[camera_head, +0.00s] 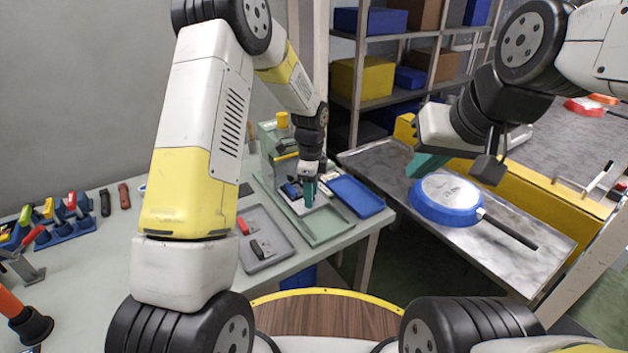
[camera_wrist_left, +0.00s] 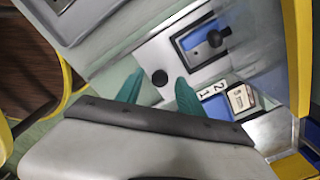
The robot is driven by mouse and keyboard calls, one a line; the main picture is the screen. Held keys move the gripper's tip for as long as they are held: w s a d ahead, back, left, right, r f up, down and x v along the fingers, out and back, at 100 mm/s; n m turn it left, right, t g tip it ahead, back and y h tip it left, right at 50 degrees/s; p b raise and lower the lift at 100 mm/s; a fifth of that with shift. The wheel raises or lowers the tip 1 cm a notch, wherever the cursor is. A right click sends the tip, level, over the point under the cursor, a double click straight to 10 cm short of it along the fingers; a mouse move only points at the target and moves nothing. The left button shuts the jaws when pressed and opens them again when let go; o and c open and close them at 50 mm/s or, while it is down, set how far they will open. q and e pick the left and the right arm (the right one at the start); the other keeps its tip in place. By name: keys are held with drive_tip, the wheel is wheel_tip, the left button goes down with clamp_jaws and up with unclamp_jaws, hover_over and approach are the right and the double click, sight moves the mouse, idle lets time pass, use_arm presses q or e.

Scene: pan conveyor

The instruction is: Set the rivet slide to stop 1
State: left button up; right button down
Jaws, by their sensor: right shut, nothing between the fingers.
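My left gripper (camera_head: 309,192) is over the green-framed fixture (camera_head: 322,236) on the bench. In the left wrist view its green fingers (camera_wrist_left: 158,92) are spread apart, with a round black knob (camera_wrist_left: 160,77) showing between the tips and no visible contact. White tags marked 2 and 1 (camera_wrist_left: 212,90) lie by the right finger. I cannot tell which stop the slide is at.
A blue tray (camera_head: 356,196) lies right of the fixture. A grey tray (camera_head: 266,260) with red and black pieces lies left of it. The pan rests on a metal table (camera_head: 540,262) beside the conveyor (camera_head: 540,133). Shelves with boxes stand behind.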

use_arm(q)
drive_tip(key=r, duration=0.2)
drive_tip(key=s+r, duration=0.1)
drive_tip(key=shift+r, duration=0.4)
drive_tip(key=s+d+r, duration=0.1)
drive_tip(key=s, duration=1.4)
drive_tip(key=shift+d, duration=0.15)
drive_tip(key=shift+r, duration=0.1)
